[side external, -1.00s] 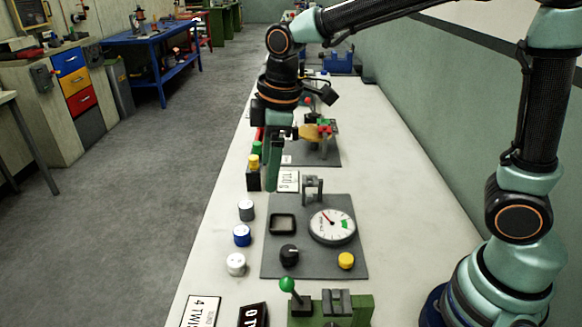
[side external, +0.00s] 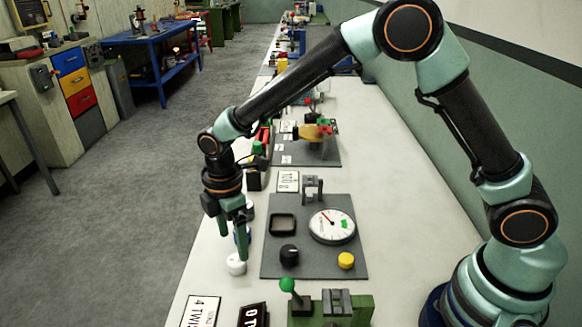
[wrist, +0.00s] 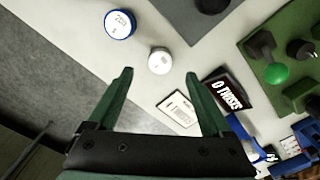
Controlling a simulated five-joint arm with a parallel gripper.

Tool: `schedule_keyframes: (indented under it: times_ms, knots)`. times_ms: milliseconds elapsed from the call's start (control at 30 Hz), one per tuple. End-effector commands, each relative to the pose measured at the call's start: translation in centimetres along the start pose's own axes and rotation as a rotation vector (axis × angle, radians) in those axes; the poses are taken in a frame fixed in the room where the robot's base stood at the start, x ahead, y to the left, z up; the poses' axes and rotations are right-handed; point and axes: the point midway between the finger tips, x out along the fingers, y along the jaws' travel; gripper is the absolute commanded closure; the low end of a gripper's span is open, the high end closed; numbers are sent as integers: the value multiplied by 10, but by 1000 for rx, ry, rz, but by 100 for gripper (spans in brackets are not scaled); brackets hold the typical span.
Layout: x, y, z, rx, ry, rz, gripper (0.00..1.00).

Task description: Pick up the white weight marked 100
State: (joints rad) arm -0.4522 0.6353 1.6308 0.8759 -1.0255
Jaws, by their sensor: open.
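The white weight (side external: 236,267) is a small white cylinder standing on the bench near its left edge; I cannot read a mark on it. In the wrist view the white weight (wrist: 160,61) lies just beyond my fingertips, roughly centred between them. My gripper (side external: 231,229) is open and empty, pointing down above the weight. Its fingers also show in the wrist view (wrist: 158,76), spread apart. I see no contact with the weight. A blue weight (wrist: 120,24) stands beside the white one; my gripper partly hides it in the side view.
A grey panel (side external: 315,262) with a dial (side external: 332,226), black knob (side external: 289,255) and yellow button (side external: 346,260) lies right of the weights. A sign card (side external: 202,312) and a green block with a green-knobbed lever (side external: 287,285) are nearer. The bench's left edge is close.

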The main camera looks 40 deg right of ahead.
Motion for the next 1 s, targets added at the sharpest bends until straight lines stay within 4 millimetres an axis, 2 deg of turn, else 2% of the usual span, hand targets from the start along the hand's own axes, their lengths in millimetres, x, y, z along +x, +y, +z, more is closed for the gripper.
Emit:
schedule_keyframes:
  times_ms: [167, 433, 733, 767, 800, 967, 1000]
  knots:
    - [14, -1, 0, 1, -2, -3, 16]
    - [50, -1, -1, 1, -2, -2, 16]
    - [54, 0, -2, 1, 1, 1, 16]
    - [54, 0, -2, 1, 1, 1, 20]
    - [54, 0, -2, 1, 1, 1, 35]
    - [54, -1, -2, 1, 0, 1, 97]
    - [54, -1, -2, 1, 0, 1, 100]
